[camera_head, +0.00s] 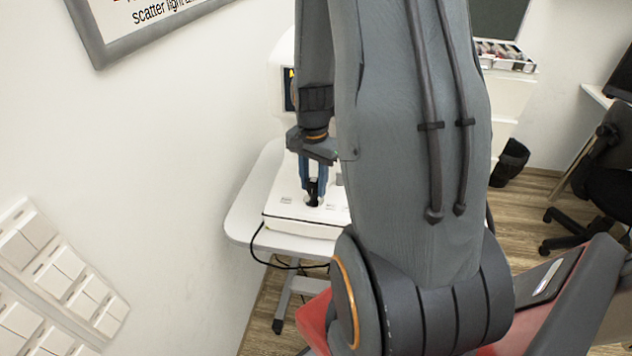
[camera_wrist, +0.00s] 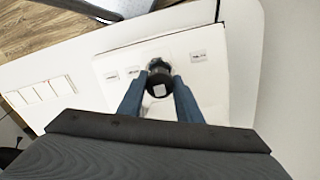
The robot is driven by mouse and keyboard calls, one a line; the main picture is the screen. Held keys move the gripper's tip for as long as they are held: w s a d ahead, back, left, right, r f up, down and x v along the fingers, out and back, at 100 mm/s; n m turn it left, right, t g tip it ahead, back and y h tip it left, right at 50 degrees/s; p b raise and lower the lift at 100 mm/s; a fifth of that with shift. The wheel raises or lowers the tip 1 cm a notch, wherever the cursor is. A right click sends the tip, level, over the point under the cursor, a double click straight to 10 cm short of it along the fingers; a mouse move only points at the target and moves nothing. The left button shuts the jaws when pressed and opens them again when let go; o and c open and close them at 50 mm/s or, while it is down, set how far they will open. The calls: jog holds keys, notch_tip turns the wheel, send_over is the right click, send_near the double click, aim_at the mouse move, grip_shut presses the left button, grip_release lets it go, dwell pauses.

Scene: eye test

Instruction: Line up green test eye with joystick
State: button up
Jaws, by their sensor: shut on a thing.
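The black joystick (camera_head: 312,190) stands on the white base of a machine on the table. The fingers (camera_wrist: 160,92) also show in the wrist view. The machine's screen (camera_head: 288,88) is a narrow strip, mostly hidden behind my arm. I cannot make out a green test eye in either view.
The white base (camera_head: 285,209) rests on a pale table (camera_head: 245,205) beside the wall. A black cable (camera_head: 262,252) hangs from its front. White switch panels (camera_head: 50,275) are on the left wall. A black bin (camera_head: 511,160) and office chair (camera_head: 600,185) stand at right.

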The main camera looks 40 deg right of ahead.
jog(key=shift+w+a, duration=0.1)
jog(key=shift+a, duration=0.3)
dwell(0.3)
jog(key=o, duration=1.1)
jog(key=shift+o, duration=0.2)
jog(key=shift+r, duration=0.1)
jog(key=shift+r+b, duration=0.75)
jog(key=shift+r, duration=3.05)
jog(key=s+a+n, duration=0.2)
jog(key=a+n, duration=0.5)
jog(key=a, duration=0.2)
jog(key=s+a+n+t, duration=0.1)
jog(key=s+a+n, duration=0.2)
jog(key=a+n, duration=0.4)
jog(key=shift+a+r+b, duration=0.35)
jog(key=shift+a+r, duration=0.1)
jog(key=shift+a, duration=0.45)
